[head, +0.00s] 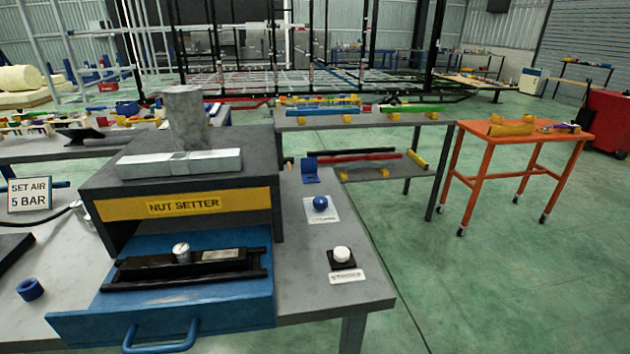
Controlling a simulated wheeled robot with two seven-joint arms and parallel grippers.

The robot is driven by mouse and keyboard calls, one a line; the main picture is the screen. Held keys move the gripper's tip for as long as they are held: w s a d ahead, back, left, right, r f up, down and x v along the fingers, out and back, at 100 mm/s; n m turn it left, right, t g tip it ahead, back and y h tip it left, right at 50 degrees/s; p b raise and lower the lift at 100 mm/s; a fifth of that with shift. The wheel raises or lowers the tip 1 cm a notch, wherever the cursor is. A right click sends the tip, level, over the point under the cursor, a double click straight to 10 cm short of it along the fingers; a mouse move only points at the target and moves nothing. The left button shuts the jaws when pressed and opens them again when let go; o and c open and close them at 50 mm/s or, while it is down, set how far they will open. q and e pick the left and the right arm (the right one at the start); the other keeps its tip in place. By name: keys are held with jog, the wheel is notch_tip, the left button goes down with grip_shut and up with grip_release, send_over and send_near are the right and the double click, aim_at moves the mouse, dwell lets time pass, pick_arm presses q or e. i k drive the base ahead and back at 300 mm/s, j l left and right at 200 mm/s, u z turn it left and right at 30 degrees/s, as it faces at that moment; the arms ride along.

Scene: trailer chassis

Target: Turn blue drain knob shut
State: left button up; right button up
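A round blue knob (320,203) sits on a white labelled plate on the grey workbench, right of the nut setter box. It looks like the drain knob, but its label is too small to read and I cannot tell its turn position. Neither of my grippers is in the head view, and nothing touches the knob.
The dark nut setter box (99,196) stands left of the knob, with its blue drawer (205,318) pulled out. A white knob (342,254) on a black base is nearer the front. A blue bracket (311,176) stands behind. A blue ring (30,289) lies at left.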

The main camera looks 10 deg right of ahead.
aim_at(320, 203)
jog(key=l+u, duration=0.45)
jog(key=l, duration=0.8)
jog(key=l+u, duration=0.45)
jog(key=l, duration=0.85)
jog(key=i+l+u, duration=0.2)
jog(key=l, duration=0.15)
jog(key=i+l+u, duration=0.2)
jog(key=l, duration=0.2)
jog(key=l+u, duration=0.2)
jog(key=l, duration=0.2)
jog(key=i+l+u, duration=0.15)
jog(key=l, duration=0.25)
jog(key=i+l+u, duration=0.15)
jog(key=l, duration=0.2)
jog(key=i+l+u, duration=0.15)
jog(key=l, duration=0.2)
